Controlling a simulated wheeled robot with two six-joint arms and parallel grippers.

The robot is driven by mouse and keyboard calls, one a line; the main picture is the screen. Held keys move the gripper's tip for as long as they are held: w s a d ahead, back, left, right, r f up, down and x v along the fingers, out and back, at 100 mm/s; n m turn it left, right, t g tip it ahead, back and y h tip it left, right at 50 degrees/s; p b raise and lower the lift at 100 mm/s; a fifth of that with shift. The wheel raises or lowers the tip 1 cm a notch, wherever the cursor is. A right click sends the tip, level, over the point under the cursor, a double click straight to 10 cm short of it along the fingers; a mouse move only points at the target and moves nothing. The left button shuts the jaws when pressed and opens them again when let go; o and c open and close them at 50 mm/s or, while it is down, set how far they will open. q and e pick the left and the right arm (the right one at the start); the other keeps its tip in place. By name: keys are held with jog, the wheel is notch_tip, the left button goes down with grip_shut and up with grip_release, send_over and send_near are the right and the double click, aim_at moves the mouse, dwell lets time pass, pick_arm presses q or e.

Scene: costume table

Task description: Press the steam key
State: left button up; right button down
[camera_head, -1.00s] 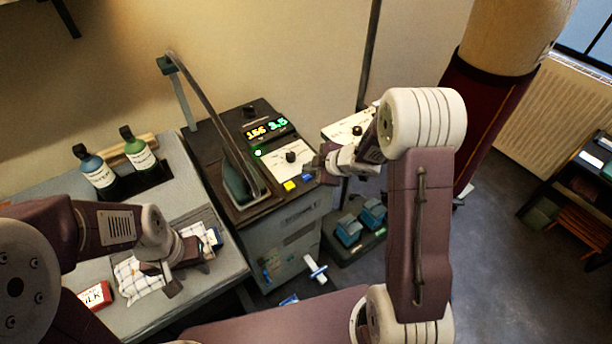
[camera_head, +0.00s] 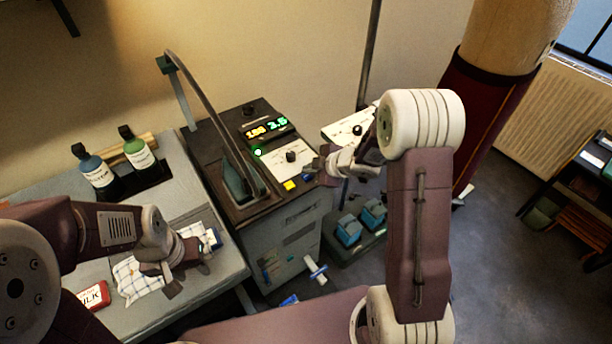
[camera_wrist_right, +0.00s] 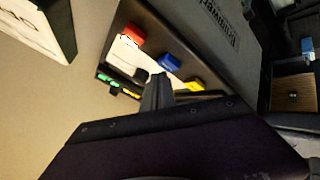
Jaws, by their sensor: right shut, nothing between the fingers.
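The control panel (camera_head: 272,160) of the grey pressing machine (camera_head: 290,235) carries a dark knob (camera_head: 291,156), a yellow key (camera_head: 289,185) and a blue key (camera_head: 308,177). The right wrist view also shows the blue key (camera_wrist_right: 168,62), the yellow key (camera_wrist_right: 194,86) and a red key (camera_wrist_right: 130,36). I cannot read which one is the steam key. My right gripper (camera_head: 318,170) is shut and empty above the panel's right edge; its fingertips (camera_wrist_right: 157,84) appear just short of the blue and yellow keys, and I cannot tell contact. My left gripper (camera_head: 186,276) is open over a checked cloth (camera_head: 135,282).
An iron (camera_head: 236,183) with an arching hose stands on the machine, left of the keys. Two bottles (camera_head: 97,172) and a red box (camera_head: 94,296) are on the left table. Blue pedals (camera_head: 349,230) sit on the floor at right.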

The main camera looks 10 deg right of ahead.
aim_at(309, 178)
pick_arm(q)
jog(key=shift+f+b, duration=0.35)
jog(key=shift+b, duration=0.05)
pick_arm(e)
jog(key=shift+f, duration=0.5)
pick_arm(q)
jog(key=shift+r, duration=0.15)
pick_arm(e)
jog(key=shift+r, duration=0.15)
pick_arm(q)
jog(key=shift+r+p, duration=0.9)
jog(key=shift+p, duration=0.15)
pick_arm(e)
jog(key=shift+r, duration=0.85)
pick_arm(q)
notch_tip(309, 178, up, 6)
jog(key=p, duration=0.6)
jog(key=shift+r, duration=0.15)
pick_arm(e)
notch_tip(309, 178, up, 6)
jog(key=shift+f, duration=0.1)
